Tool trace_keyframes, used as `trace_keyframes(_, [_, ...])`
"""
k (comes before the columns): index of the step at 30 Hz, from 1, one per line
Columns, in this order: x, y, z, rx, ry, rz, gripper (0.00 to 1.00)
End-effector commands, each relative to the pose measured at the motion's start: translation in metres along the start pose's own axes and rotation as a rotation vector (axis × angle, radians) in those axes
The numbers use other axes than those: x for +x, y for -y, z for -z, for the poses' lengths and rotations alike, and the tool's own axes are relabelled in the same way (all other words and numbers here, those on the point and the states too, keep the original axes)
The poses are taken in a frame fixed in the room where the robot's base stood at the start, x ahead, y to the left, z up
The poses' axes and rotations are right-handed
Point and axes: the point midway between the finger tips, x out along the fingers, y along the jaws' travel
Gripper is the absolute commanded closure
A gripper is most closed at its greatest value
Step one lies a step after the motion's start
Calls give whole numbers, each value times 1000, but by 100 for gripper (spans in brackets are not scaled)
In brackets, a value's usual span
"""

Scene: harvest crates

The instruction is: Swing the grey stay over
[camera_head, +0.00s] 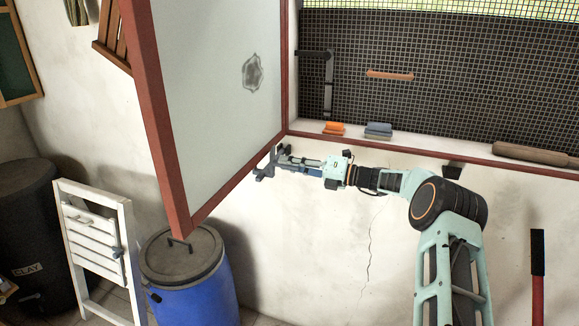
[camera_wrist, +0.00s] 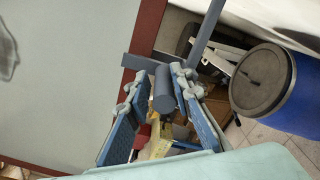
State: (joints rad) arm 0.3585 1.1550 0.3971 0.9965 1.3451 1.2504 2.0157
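The grey stay (camera_wrist: 205,32) is a flat dark-grey bar by the lower edge of the open, red-framed window sash (camera_head: 165,120). In the wrist view a second grey piece lies across the sash's red frame, and a round grey grip (camera_wrist: 163,92) points back towards the camera. My gripper (camera_head: 271,163) is at the sash's lower edge. In the wrist view its blue fingers (camera_wrist: 160,80) stand on either side of the grip, apart, with a small gap showing on the left. The right fingertip is close to the grip; whether it touches is unclear. The stay's far end is out of view.
The sill (camera_head: 440,158) holds an orange block (camera_head: 333,128), a grey block (camera_head: 378,130) and a wooden roller (camera_head: 533,154). Wire mesh (camera_head: 440,80) fills the opening behind. A blue barrel (camera_head: 190,285) and a white folding stand (camera_head: 98,250) are below left.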

Motion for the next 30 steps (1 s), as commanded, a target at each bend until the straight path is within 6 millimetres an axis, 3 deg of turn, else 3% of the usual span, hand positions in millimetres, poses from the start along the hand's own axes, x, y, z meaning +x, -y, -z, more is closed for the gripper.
trace_keyframes(3, [0,-1,0,-1,0,0,67])
trace_keyframes(14, [-7,2,1,1,-1,3,67])
trace_keyframes(30, [-106,1,0,0,0,3,67])
